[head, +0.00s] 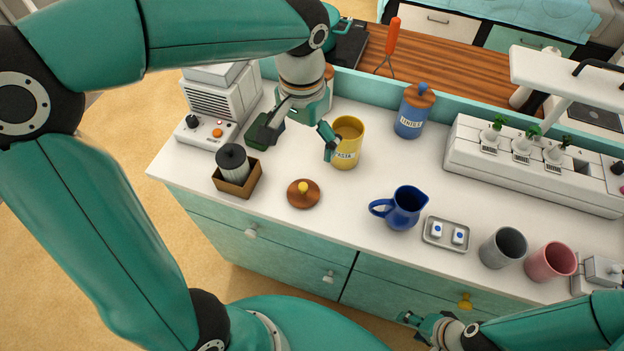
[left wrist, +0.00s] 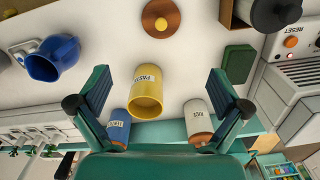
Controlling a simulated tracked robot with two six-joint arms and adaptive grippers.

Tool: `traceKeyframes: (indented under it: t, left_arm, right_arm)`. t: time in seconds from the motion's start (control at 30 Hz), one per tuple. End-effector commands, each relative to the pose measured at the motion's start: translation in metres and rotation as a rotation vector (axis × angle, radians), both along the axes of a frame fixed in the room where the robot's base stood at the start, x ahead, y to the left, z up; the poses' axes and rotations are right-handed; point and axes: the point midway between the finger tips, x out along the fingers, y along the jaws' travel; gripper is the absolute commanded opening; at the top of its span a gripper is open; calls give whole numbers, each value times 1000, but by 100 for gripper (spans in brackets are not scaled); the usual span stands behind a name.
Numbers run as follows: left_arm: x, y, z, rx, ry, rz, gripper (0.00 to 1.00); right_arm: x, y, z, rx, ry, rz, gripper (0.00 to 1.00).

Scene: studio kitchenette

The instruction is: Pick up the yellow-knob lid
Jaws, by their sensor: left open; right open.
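The yellow-knob lid (head: 312,199) is a round wooden disc with a yellow knob, lying flat near the counter's front edge. It also shows at the top of the left wrist view (left wrist: 175,27). The yellow PASTA canister (head: 347,152) stands behind it, upright and uncovered. My left gripper (head: 298,133) is open and empty above the counter, left of the canister and behind the lid. In the left wrist view the canister (left wrist: 146,100) appears between the spread fingers, and the lid beyond it. My right gripper (head: 424,326) is at the bottom, in front of the counter, open.
A brown box with a dark-topped cylinder (head: 240,183) stands left of the lid, a blue jug (head: 405,208) to its right. A green block (head: 263,131) lies near my left gripper. A blue LENTILS canister (head: 412,118) stands behind. Counter around the lid is clear.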

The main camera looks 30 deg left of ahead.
Motion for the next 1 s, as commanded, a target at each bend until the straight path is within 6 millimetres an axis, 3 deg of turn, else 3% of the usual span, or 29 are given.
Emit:
traceKeyframes:
  t: [0.17,0.5,0.87,1.0]
  left_arm:
    - [-2,1,-25,0,6,3,100]
    - [-3,2,-95,0,6,5,100]
    - [-4,3,-123,0,5,6,100]
    - [-7,4,-142,-1,7,6,100]
  right_arm:
    - [-1,0,-1,0,2,1,54]
    - [-1,0,-2,0,2,1,54]
    - [-1,0,0,0,2,1,54]
    - [-1,0,5,0,1,0,54]
